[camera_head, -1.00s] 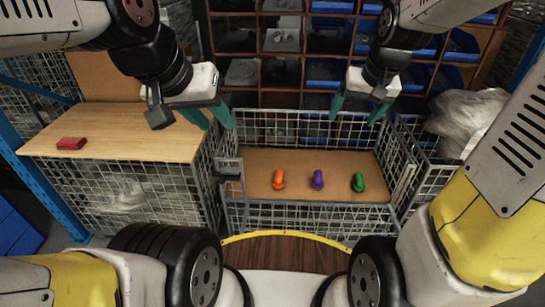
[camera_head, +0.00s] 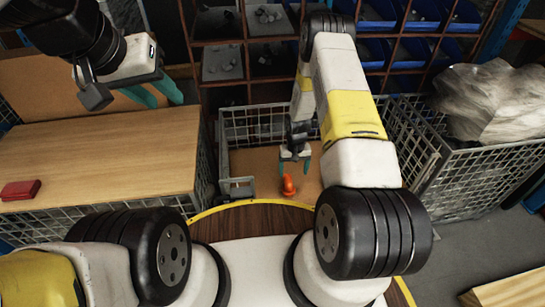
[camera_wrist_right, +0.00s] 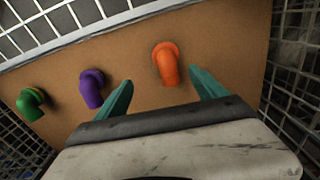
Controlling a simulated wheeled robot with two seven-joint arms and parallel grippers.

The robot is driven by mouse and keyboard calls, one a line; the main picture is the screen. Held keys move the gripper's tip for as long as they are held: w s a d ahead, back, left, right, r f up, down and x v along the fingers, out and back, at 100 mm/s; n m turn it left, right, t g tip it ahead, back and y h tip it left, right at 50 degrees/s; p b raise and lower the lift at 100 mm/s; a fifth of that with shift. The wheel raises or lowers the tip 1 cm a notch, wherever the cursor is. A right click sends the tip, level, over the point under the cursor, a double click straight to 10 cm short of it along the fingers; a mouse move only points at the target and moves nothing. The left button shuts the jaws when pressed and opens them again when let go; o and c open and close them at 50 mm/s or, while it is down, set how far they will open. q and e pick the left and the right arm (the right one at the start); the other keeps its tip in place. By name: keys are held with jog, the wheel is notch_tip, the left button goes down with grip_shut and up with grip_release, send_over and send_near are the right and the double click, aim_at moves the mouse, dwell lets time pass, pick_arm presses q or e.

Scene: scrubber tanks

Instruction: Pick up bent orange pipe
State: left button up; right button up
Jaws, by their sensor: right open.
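The bent orange pipe (camera_head: 288,185) stands on the brown board (camera_head: 255,165) of a wire-walled bin. In the right wrist view the orange pipe (camera_wrist_right: 167,62) lies ahead of and between the open fingers, nearer the right one. My right gripper (camera_head: 295,166) is open and empty, close to the pipe in the head view; no contact shows. It also shows in the right wrist view (camera_wrist_right: 160,92). A bent purple pipe (camera_wrist_right: 92,88) and a bent green pipe (camera_wrist_right: 31,104) show only in the wrist view. My left gripper (camera_head: 160,95) is open and empty above the wooden tabletop.
Wire mesh walls (camera_head: 245,122) surround the board. A wooden tabletop (camera_head: 100,150) with a red object (camera_head: 20,190) is at left. A mesh bin with a plastic-wrapped bundle (camera_head: 490,100) is at right. Shelves with blue bins (camera_head: 425,12) stand behind.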

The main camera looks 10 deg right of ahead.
aim_at(289, 183)
jog(key=f, duration=0.3)
jog(key=a+f, duration=0.1)
jog(key=f, duration=0.4)
jog(key=shift+s+a+f, duration=0.25)
jog(key=shift+s+f, duration=0.05)
jog(key=shift+f, duration=0.6)
jog(key=c, duration=1.5)
jog(key=shift+r, duration=0.1)
jog(key=shift+r, duration=0.1)
